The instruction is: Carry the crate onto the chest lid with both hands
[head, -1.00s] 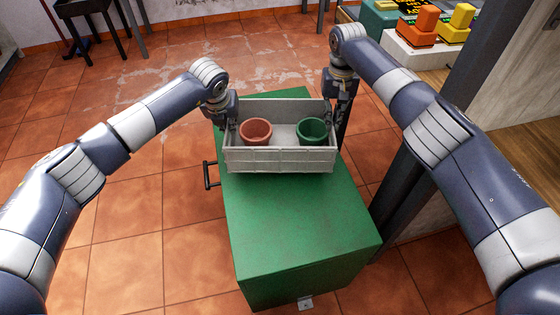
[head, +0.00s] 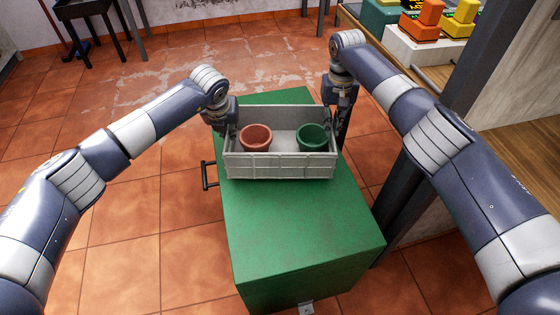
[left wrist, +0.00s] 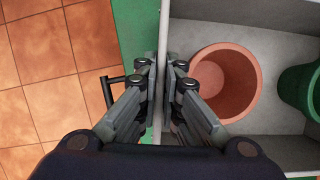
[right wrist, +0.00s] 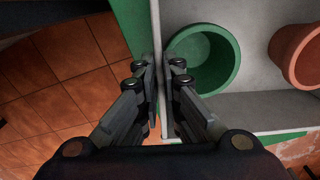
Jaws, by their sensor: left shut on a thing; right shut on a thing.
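The light grey crate (head: 280,167) is level at the far half of the green chest lid (head: 295,225); I cannot tell whether it touches the lid. An orange-brown pot (head: 256,138) and a green pot (head: 312,138) stand upright inside it. My left gripper (head: 229,130) is shut on the crate's left wall, seen edge-on between the fingers in the left wrist view (left wrist: 160,85). My right gripper (head: 337,128) is shut on the crate's right wall, which also shows between the fingers in the right wrist view (right wrist: 157,80).
A dark handle (head: 207,174) sticks out from the chest's left side. A dark post (head: 425,150) and a wooden bench (head: 520,150) stand at the right. Orange and yellow items (head: 425,20) sit on a white box at the back right. The near half of the lid is bare.

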